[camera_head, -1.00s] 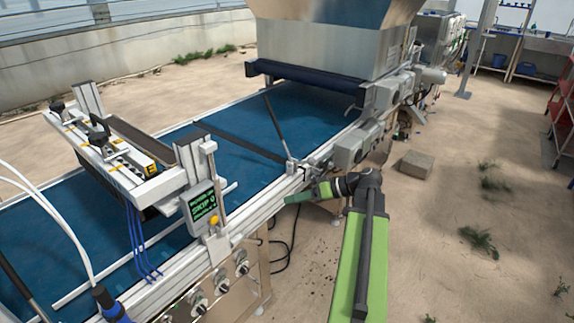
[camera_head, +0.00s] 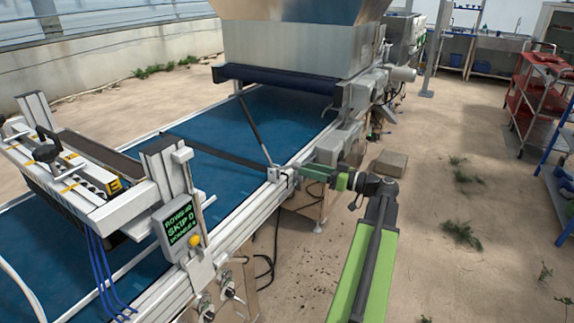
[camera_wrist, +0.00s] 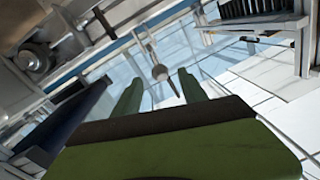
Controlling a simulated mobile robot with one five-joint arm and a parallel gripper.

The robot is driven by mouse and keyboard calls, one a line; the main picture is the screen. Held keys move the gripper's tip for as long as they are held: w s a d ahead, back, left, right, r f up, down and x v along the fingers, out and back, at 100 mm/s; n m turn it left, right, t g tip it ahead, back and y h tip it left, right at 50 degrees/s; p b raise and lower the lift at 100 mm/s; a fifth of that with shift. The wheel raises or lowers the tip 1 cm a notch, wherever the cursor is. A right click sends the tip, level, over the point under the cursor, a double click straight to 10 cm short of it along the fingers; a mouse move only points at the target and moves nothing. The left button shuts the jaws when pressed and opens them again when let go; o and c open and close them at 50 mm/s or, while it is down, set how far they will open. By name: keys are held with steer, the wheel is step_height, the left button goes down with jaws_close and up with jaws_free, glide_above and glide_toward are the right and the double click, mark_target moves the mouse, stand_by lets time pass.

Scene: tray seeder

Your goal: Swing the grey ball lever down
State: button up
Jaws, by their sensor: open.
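My gripper (camera_head: 303,172) reaches in from the right in the head view, its green fingers pointing left at the conveyor's near side rail, beside a small bracket. In the wrist view my gripper (camera_wrist: 158,92) is open, with its two green fingers apart and nothing held between them. A small grey ball on a thin dark stem (camera_wrist: 160,72), which looks like the ball lever, shows ahead between the fingertips. The stem slants down to the right in that picture. Contact with the fingers cannot be made out. I cannot pick out the ball lever in the head view.
The blue conveyor belt (camera_head: 215,140) runs toward a large metal hopper (camera_head: 290,48). A grey control box with a green-lettered screen (camera_head: 180,228) stands on the near rail.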

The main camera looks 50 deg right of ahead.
steer(key=x, duration=0.8)
steer(key=shift+w, duration=0.2)
jaws_close()
stand_by(1.0)
